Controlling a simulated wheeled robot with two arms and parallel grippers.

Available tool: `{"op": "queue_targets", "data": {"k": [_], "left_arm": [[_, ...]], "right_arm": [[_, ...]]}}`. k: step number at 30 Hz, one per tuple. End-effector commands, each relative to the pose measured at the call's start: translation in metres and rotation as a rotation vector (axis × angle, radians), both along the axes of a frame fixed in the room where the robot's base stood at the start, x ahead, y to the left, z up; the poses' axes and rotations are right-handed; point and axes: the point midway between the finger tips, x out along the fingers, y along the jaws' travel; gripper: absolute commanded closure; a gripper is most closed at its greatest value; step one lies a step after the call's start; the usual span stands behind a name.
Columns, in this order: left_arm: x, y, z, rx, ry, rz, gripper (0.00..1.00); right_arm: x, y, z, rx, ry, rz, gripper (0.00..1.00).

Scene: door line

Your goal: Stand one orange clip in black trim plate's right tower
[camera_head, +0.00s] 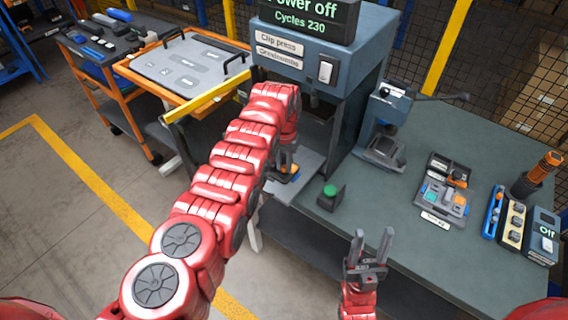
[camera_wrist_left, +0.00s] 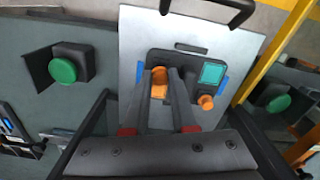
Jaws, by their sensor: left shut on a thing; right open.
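The black trim plate (camera_wrist_left: 185,65) lies on a light grey plate on the press bed, with a teal square (camera_wrist_left: 211,73) on it. My left gripper (camera_wrist_left: 160,75) is over the trim plate, shut on an orange clip (camera_wrist_left: 159,88) that shows between its fingertips. A second orange round piece (camera_wrist_left: 206,102) shows on the plate's right part in this view. The fingers hide part of the plate, so I cannot tell whether the held clip touches a tower. In the head view the left gripper (camera_head: 284,170) reaches into the press. My right gripper (camera_head: 372,240) is open and empty near the bench's front edge.
The clip press (camera_head: 325,70) reads "Power off". A green button (camera_head: 330,190) stands in front of it; a hand press (camera_head: 385,125) is beside it. Right are a parts tray (camera_head: 443,205), an orange-topped tool (camera_head: 540,170) and an "Off" box (camera_head: 543,235). An orange cart (camera_head: 185,65) stands left.

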Motion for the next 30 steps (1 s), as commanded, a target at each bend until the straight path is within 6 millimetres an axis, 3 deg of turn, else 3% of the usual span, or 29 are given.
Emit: {"op": "queue_targets", "data": {"k": [30], "left_arm": [[0.000, 0.000, -0.014, 0.000, 0.000, 0.000, 1.00]], "right_arm": [[0.000, 0.000, -0.014, 0.000, 0.000, 0.000, 0.50]]}}
